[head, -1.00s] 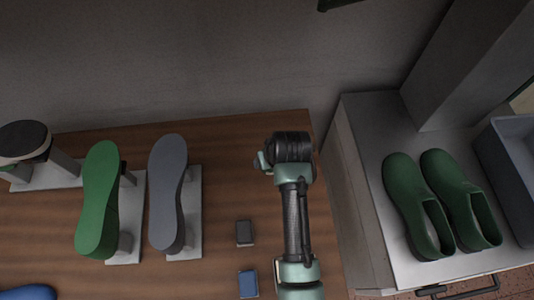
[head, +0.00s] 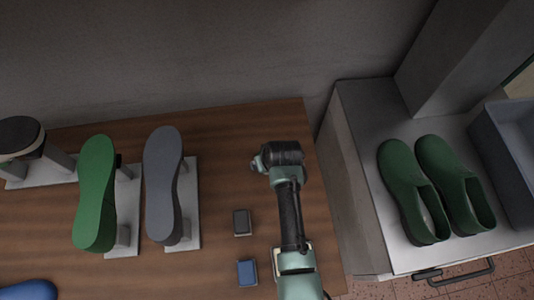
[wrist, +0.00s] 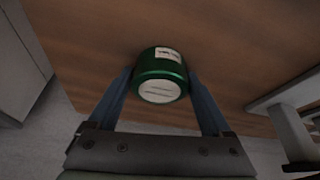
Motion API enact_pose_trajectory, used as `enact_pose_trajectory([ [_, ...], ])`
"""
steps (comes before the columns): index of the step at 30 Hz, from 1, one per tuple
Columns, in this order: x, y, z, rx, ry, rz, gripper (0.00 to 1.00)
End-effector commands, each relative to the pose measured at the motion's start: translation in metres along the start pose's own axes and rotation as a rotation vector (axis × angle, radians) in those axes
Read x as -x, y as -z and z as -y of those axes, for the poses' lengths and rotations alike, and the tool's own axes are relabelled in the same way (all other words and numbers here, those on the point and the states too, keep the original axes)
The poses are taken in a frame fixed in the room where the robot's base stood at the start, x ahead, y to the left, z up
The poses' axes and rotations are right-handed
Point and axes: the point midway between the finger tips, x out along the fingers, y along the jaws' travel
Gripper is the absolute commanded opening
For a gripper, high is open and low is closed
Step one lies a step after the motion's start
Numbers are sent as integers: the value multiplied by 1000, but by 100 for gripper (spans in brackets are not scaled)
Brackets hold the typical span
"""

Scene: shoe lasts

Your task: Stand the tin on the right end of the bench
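The tin (wrist: 160,76) is a green cylinder with white labels on its side and on the round end facing the camera. In the wrist view it sits between the two blue-grey fingers of my gripper (wrist: 159,78), which are closed against its sides. I cannot tell whether the tin touches the bench top.
A green sole-shaped last (head: 96,192) and a grey one (head: 163,185) stand on pale bases to the left. A dark block (head: 242,222) and a blue block (head: 247,272) lie near my arm. Green clogs (head: 412,190) stand on a cabinet right of the bench, beside a grey bin (head: 510,150).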

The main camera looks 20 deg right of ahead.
Motion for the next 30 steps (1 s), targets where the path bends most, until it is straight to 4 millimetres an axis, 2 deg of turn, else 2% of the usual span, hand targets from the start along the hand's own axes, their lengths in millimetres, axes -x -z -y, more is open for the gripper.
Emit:
enact_pose_trajectory([
  [1, 0, 0, 0, 0, 0, 0, 95],
  [2, 0, 0, 0, 0, 0, 0, 100],
  [9, 1, 0, 0, 0, 0, 0, 100],
  [14, 10, 2, 0, 0, 0, -1, 100],
  [17, 22, 2, 0, -1, 0, -2, 100],
  [30, 100, 2, 0, 1, -1, -3, 100],
])
